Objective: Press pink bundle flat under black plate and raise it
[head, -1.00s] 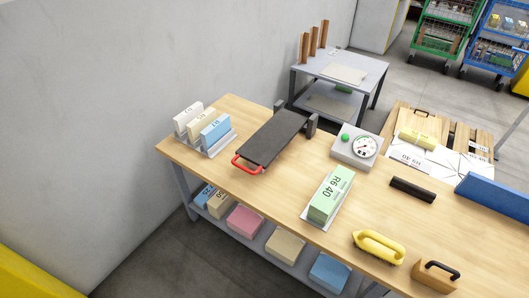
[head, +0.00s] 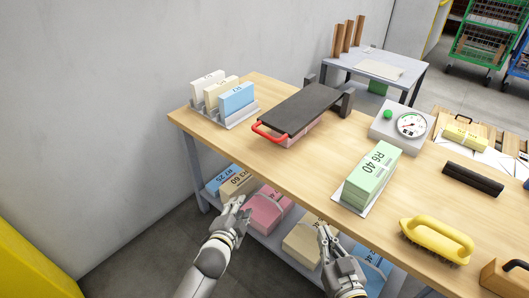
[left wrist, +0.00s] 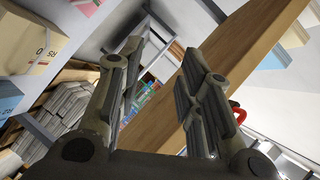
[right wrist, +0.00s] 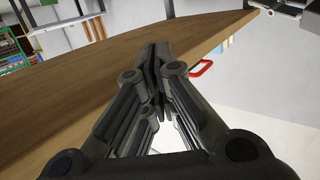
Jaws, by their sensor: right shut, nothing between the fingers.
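The black plate (head: 300,108) with its red handle (head: 268,131) lies near the back left of the table. A pink bundle (head: 292,137) shows as a narrow strip under the plate's front side; most of it is hidden. The red handle also shows in the right wrist view (right wrist: 201,68). My left gripper (head: 237,208) is open and empty, below the table's front edge, in front of the lower shelf. My right gripper (head: 324,232) is shut and empty, also in front of the table's front edge. Both are apart from the plate.
A rack (head: 240,117) of upright bundles stands left of the plate. A dial scale (head: 385,125), a green bundle (head: 372,172) and a yellow brush (head: 437,238) are to the right. The lower shelf holds several bundles, including a pink one (head: 267,208). Bare tabletop (head: 318,162) lies before the plate.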

